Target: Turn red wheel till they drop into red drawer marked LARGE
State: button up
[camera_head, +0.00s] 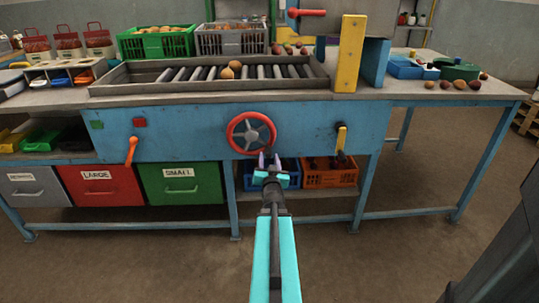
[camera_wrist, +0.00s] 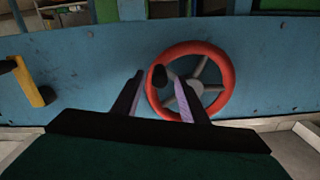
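The red wheel (camera_head: 251,133) with grey spokes is mounted on the blue front panel. In the wrist view the wheel (camera_wrist: 228,88) shows with a black knob (camera_wrist: 158,78) at its rim. My gripper (camera_head: 269,160) is just below the wheel in the head view. In the wrist view its purple fingers (camera_wrist: 153,74) are apart, with the knob seen between their tips; a gap shows on one side, and contact is unclear. The red drawer marked LARGE (camera_head: 100,186) is shut, at lower left.
A green SMALL drawer (camera_head: 181,184) and a grey drawer (camera_head: 33,187) flank the red one. An orange lever (camera_head: 131,151) and a yellow lever (camera_head: 341,139) stick out from the panel. A blue crate (camera_head: 285,178) and an orange crate (camera_head: 329,177) sit below. The floor in front is clear.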

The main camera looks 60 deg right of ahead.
aim_at(269, 151)
jog(key=shift+x, duration=2.45)
jog(key=shift+c, duration=0.2)
grip_shut()
jog(key=shift+d+r, duration=0.15)
jog(key=shift+d, duration=0.1)
jog(key=shift+a+f, duration=0.25)
